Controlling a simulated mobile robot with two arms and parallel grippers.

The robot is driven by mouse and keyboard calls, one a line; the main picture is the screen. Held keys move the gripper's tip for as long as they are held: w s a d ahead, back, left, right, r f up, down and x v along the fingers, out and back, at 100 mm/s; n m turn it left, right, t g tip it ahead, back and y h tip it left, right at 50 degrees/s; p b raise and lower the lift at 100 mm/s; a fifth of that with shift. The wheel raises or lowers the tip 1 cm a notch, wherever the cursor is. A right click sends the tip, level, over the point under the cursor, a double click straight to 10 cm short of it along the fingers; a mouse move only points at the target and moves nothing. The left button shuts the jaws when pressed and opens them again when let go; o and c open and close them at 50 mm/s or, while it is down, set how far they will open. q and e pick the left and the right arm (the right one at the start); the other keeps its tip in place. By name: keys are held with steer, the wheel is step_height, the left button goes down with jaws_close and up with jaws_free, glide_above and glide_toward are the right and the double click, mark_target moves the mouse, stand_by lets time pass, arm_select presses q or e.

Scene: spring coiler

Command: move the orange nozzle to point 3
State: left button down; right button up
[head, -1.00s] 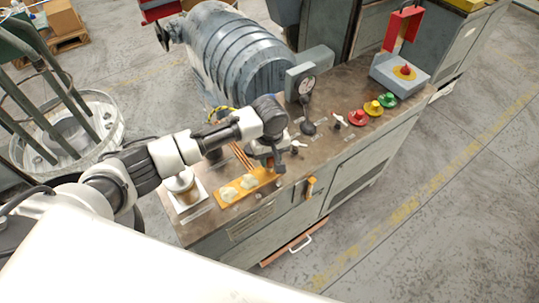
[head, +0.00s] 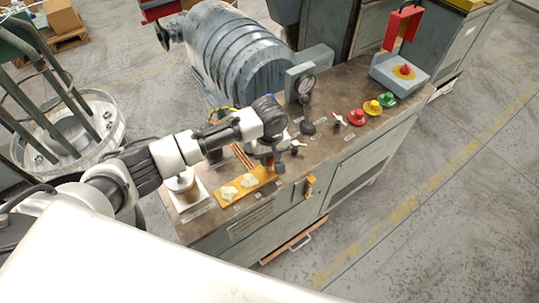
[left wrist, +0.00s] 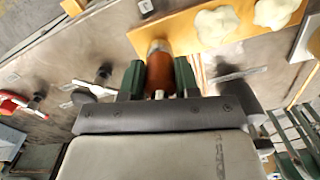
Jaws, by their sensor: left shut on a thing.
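The orange nozzle (left wrist: 160,76), with a pale metal ring at its far end, is between the two green fingers of my left gripper (left wrist: 160,68) in the left wrist view. The gripper is shut on it. In the head view my left gripper (head: 277,166) is low over the bench top, just right of the orange plate (head: 229,201), and hides the nozzle. In the left wrist view the nozzle's ringed end is close to the edge of that plate (left wrist: 183,36); I cannot tell whether they touch. The point numbers are too small to read. My right gripper is not in view.
Two cream knobs (head: 250,181) stand on the orange plate. Small levers (head: 337,119), a black knob (head: 308,128), a gauge (head: 307,84) and red, yellow and green buttons (head: 373,107) line the bench. A white-based cylinder (head: 183,184) stands at its left end.

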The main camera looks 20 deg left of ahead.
arm_select(q)
steer(key=shift+f, duration=0.15)
stand_by(0.4)
steer(key=shift+f, duration=0.4)
steer(key=c, duration=0.7)
jaws_free()
steer(key=shift+c, duration=0.2)
step_height(320, 180, up, 10)
steer(key=shift+f+b, duration=0.1)
steer(key=shift+b, duration=0.3)
steer(key=shift+r, duration=0.65)
step_height(320, 180, up, 13)
steer(key=p, duration=1.7)
steer(key=shift+f, duration=0.2)
